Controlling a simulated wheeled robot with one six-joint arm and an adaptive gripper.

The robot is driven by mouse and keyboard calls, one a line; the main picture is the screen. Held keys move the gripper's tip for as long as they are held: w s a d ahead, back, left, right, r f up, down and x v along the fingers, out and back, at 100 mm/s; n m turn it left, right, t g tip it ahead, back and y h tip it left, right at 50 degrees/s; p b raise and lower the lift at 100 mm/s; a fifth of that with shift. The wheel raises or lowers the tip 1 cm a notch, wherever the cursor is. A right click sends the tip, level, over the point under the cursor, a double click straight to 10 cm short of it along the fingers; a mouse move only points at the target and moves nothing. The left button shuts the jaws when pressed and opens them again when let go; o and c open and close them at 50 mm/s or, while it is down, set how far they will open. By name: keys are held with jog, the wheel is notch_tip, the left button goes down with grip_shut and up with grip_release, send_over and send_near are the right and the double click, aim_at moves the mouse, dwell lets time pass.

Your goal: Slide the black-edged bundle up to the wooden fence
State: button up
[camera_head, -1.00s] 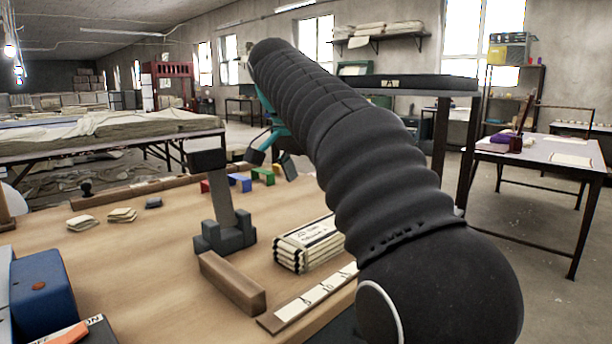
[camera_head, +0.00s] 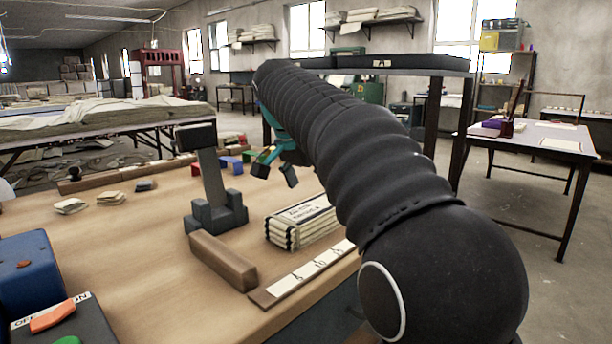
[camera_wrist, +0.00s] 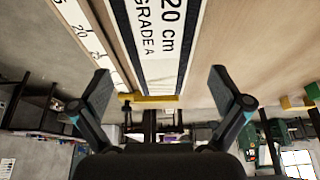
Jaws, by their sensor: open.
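The black-edged bundle (camera_head: 303,222) is a pale stack with a printed label, lying flat on the wooden table. In the wrist view, its label (camera_wrist: 163,40) reads "20 cm GRADE A". A short wooden bar (camera_head: 222,262), seemingly the fence, lies to the bundle's front left with a gap of bare table between. My gripper (camera_head: 276,172) is open and empty, above and behind the bundle. In the wrist view, my gripper's fingers (camera_wrist: 160,82) are spread to either side of the bundle's line; I see no contact.
A ruler strip (camera_head: 305,275) lies in front of the bundle. A grey post on a stepped base (camera_head: 216,212) stands left of it. Coloured blocks (camera_head: 231,166) and a long wooden rail (camera_head: 115,178) are farther back. A blue box (camera_head: 28,270) is at the left.

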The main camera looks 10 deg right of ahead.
aim_at(317, 205)
jog(key=shift+b+x, duration=0.45)
jog(key=shift+x, duration=2.5)
jog(key=shift+c, duration=0.3)
jog(key=shift+s+a, duration=0.1)
jog(key=c, duration=1.1)
